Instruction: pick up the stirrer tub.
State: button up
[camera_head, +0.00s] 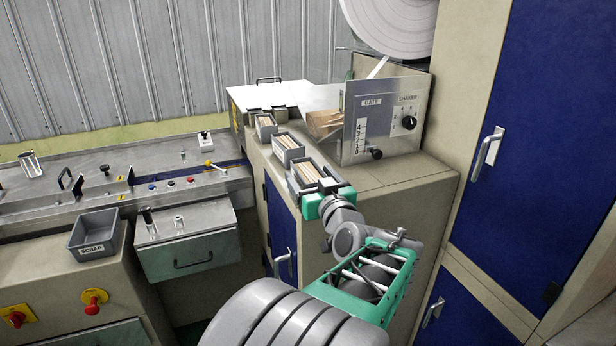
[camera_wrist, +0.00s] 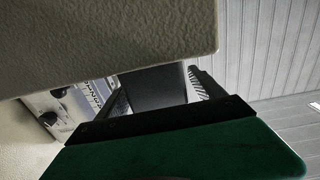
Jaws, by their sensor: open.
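Three grey tubs of pale wooden sticks stand in a row on the beige cabinet top in the head view: the far tub (camera_head: 265,127), the middle tub (camera_head: 288,149) and the near tub (camera_head: 307,173). I cannot tell from labels which is the stirrer tub. My gripper (camera_head: 318,185) is at the near tub, its green body just in front of it. In the wrist view my open gripper (camera_wrist: 160,92) has one dark finger on each side of a dark grey tub wall (camera_wrist: 155,87). Whether the fingers touch it is unclear. The tub's contents are hidden there.
A scrap bin (camera_head: 97,233) sits on the left machine. A tall blue-doored cabinet (camera_head: 545,130) closes off the right.

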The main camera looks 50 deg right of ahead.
jog(key=shift+w+d, duration=0.4)
jog(key=shift+w, duration=0.2)
jog(key=c, duration=1.5)
